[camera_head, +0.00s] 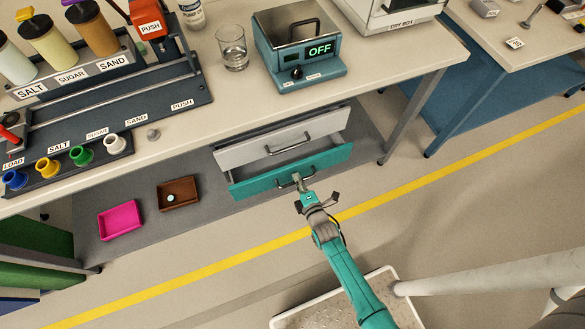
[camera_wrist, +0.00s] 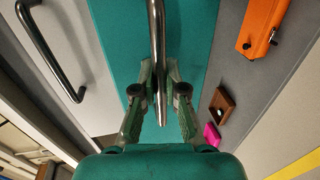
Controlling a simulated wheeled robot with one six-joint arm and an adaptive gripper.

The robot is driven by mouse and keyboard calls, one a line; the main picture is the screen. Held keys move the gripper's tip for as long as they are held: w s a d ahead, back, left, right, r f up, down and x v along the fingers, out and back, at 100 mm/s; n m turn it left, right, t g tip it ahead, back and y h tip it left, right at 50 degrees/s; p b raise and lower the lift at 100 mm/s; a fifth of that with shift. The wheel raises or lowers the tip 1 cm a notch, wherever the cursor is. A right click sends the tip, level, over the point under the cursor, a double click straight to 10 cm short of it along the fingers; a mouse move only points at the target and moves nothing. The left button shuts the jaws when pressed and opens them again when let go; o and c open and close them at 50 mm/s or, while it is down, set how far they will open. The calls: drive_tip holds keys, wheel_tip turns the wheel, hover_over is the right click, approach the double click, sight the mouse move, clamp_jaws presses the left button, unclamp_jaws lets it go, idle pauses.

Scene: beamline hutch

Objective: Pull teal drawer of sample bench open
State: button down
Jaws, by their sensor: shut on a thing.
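The teal drawer (camera_head: 250,185) is the lower drawer under the bench top, below a light grey drawer (camera_head: 240,152). Its front also fills the middle of the wrist view (camera_wrist: 195,40). A dark metal bar handle (camera_wrist: 157,45) runs along the drawer front. My gripper (camera_head: 297,180) is at this handle, near its middle in the head view. In the wrist view my gripper (camera_wrist: 160,95) has one finger on each side of the bar and is shut on it. The fingers partly hide the handle in the head view. How far the drawer stands out is hard to tell.
The grey drawer's handle (camera_wrist: 50,50) is beside my gripper. A brown tray (camera_head: 178,194) and a magenta tray (camera_head: 120,220) lie on the low shelf at left. A bench leg (camera_head: 402,130) stands to the right. Floor in front, with a yellow line (camera_head: 400,190), is clear.

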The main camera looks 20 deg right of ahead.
drive_tip(key=f+v, duration=0.2)
drive_tip(key=v, duration=0.8)
drive_tip(key=s+f+v, duration=0.1)
drive_tip(key=f+v, duration=0.1)
drive_tip(key=v, duration=0.9)
drive_tip(key=shift+f, duration=0.25)
drive_tip(key=shift+s, duration=0.1)
drive_tip(key=c, duration=1.2)
unclamp_jaws()
drive_tip(key=v, duration=1.2)
wheel_tip(320, 180, up, 29)
drive_tip(key=s+m, duration=0.3)
drive_tip(key=m, duration=1.5)
drive_tip(key=shift+f+g, duration=0.2)
drive_tip(key=shift+g, duration=0.2)
